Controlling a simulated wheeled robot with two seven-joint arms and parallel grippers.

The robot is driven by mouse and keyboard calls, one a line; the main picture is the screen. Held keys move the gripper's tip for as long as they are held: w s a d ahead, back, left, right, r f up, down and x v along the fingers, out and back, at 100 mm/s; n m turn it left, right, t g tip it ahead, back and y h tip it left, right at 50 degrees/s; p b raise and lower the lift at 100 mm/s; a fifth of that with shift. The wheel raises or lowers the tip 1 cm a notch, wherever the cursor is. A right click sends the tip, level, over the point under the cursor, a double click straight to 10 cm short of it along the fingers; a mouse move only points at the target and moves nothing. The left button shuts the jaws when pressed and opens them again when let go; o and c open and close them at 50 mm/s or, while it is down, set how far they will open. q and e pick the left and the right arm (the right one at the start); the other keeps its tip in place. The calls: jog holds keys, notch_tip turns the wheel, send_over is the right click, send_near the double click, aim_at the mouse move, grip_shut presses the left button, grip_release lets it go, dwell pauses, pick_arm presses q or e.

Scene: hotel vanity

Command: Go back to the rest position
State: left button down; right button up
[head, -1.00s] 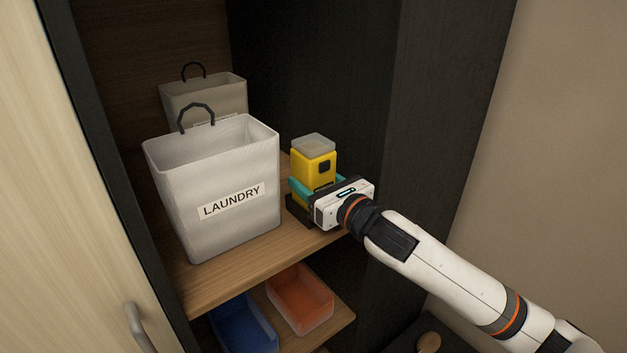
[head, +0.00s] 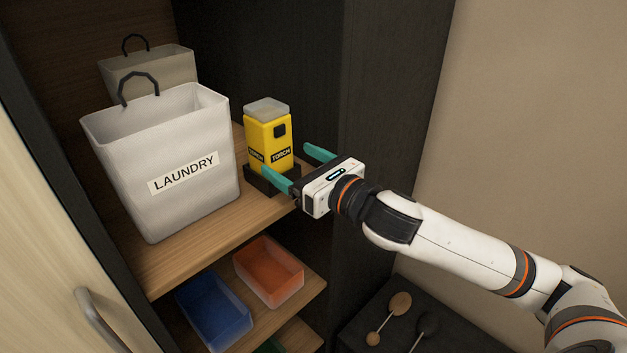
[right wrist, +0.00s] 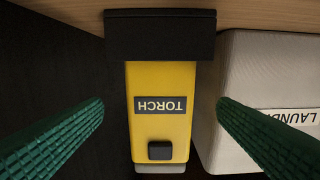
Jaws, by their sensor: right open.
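My right gripper (head: 298,165) is open and empty, just to the right of the yellow torch (head: 268,136) in the head view. Its two green fingers are spread apart. The torch stands upright in a black holder (head: 262,184) on the wooden shelf, labelled TORCH, with a pale translucent top. In the right wrist view the torch (right wrist: 160,125) appears upside down between the two fingers (right wrist: 165,128), with visible gaps on both sides. The black holder (right wrist: 160,35) is at the top of that view. My left gripper is not in view.
A grey LAUNDRY bin (head: 165,165) stands left of the torch, with another bin (head: 150,70) behind it. A blue tray (head: 213,310) and an orange tray (head: 268,272) sit on the lower shelf. A dark surface with spoon-like items (head: 390,315) lies below my right arm.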

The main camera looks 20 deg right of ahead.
jog(key=b+v, duration=0.1)
jog(key=v, duration=0.4)
jog(key=shift+s, duration=0.1)
